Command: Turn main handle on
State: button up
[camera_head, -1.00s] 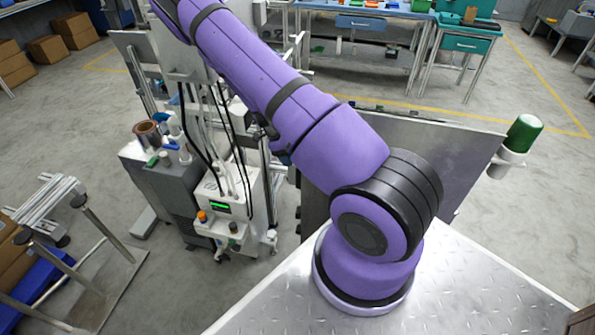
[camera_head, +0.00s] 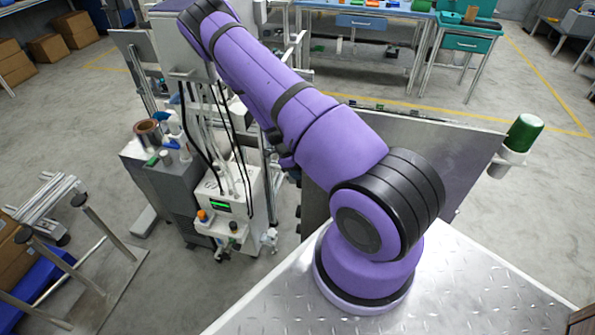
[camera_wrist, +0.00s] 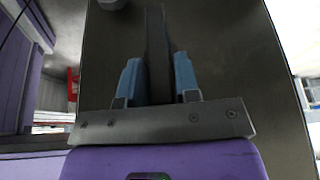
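My gripper (camera_wrist: 158,85) shows in the wrist view with its two blue fingers apart. It faces a dark metal panel (camera_wrist: 220,60). A darker upright strip (camera_wrist: 157,40) on the panel lines up with the gap between the fingers; I cannot tell whether it is the handle or whether the fingers touch it. In the head view my gripper is out of sight. The white machine (camera_head: 232,190) with a small lit green display (camera_head: 220,204) stands left of my arm. I cannot identify the main handle for certain.
A grey cabinet (camera_head: 172,190) with a brown reel (camera_head: 148,131) on top stands left of the machine. A large metal panel (camera_head: 420,145) is right of my arm. Workbenches (camera_head: 360,22) stand behind, and a metal rack (camera_head: 85,245) is at lower left.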

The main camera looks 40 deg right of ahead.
jog(key=c, duration=0.3)
jog(key=shift+d, duration=0.1)
jog(key=shift+w+g+y, duration=0.1)
jog(key=shift+g+y, duration=0.3)
jog(key=shift+y, duration=0.2)
jog(key=o, duration=0.8)
jog(key=shift+d, duration=0.1)
jog(key=v, duration=1)
jog(key=shift+w+r, duration=0.2)
jog(key=shift+r, duration=0.1)
